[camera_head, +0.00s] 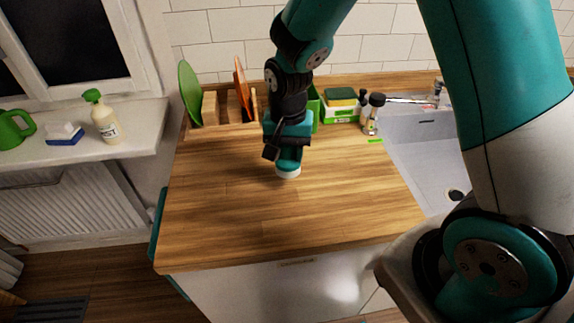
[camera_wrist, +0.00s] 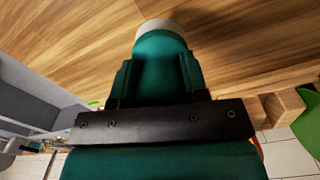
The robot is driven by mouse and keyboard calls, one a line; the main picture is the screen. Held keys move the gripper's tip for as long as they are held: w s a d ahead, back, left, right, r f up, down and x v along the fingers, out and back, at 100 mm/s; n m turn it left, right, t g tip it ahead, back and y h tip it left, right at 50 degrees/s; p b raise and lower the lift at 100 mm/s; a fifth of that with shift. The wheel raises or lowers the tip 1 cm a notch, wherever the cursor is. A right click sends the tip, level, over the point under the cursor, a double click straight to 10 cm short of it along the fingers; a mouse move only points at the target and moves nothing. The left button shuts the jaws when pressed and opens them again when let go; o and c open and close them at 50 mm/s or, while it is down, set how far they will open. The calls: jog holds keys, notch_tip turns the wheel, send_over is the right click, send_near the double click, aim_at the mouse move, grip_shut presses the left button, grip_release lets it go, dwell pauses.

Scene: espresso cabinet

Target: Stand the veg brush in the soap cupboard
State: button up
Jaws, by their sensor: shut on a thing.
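The veg brush (camera_head: 288,173) seems to be the teal piece with a round white end pointing down. My gripper (camera_head: 287,150) is shut on it above the middle of the wooden worktop. The same brush shows in the wrist view (camera_wrist: 160,62), with its white end outermost. Whether the white end touches the worktop or hangs just above it, I cannot tell. A pale cabinet front (camera_head: 290,295) stands below the worktop's front edge; no open cupboard shows, and I cannot tell which part is the soap cupboard.
A rack with a green board (camera_head: 188,92) and an orange board (camera_head: 242,84) stands at the back left. A sponge box (camera_head: 341,108) and small bottles (camera_head: 373,114) stand by the sink (camera_head: 418,150). A soap bottle (camera_head: 104,120) is on the windowsill. The front worktop (camera_head: 250,225) is clear.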

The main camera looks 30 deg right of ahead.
aim_at(288, 169)
jog(key=shift+f+p, duration=0.3)
jog(key=shift+f, duration=2.5)
jog(key=shift+f, duration=0.2)
jog(key=o, duration=0.9)
jog(key=shift+r, duration=0.1)
jog(key=shift+o, duration=0.2)
jog(key=shift+r, duration=0.1)
